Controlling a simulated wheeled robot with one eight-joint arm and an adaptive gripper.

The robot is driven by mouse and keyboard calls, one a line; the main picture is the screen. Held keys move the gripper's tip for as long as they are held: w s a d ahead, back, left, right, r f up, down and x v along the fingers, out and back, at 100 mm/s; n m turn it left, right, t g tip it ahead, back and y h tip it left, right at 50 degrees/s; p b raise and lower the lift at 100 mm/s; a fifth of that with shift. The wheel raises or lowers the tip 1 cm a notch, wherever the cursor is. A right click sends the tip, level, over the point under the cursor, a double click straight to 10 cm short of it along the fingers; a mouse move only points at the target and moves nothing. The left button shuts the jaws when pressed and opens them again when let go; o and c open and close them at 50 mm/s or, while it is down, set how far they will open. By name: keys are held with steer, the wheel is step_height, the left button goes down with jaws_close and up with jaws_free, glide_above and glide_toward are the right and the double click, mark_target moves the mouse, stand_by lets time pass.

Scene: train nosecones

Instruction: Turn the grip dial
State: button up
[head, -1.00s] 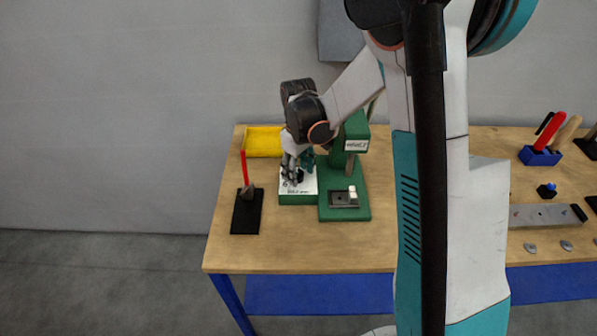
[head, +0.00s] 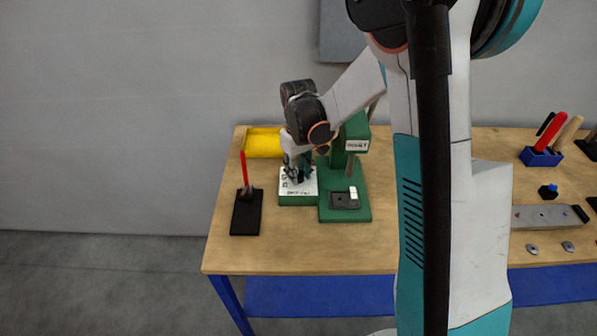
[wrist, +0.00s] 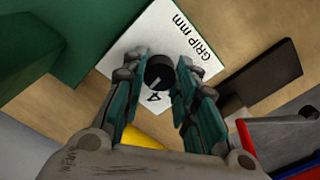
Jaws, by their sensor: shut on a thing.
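The grip dial (wrist: 159,72) is a round black knob with a pale pointer line. It sits on a white plate (wrist: 178,32) lettered "GRIP mm", with a "4" near the pointer's end. My gripper (wrist: 160,82) is shut on the dial, one teal-padded finger on each side of it in the wrist view. In the head view my gripper (head: 299,178) reaches down onto the white plate (head: 297,193) on its green base and mostly hides the dial. Much of the scale is hidden behind the fingers.
The green press (head: 357,205) stands right beside the plate, with a small white piece on its bed. A yellow bin (head: 264,144) is behind. A black stand with a red-handled tool (head: 244,170) is at the left. Tool holders are on the right.

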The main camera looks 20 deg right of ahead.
steer(key=shift+m, duration=0.7)
steer(key=o, duration=1.1)
step_height(320, 180, up, 12)
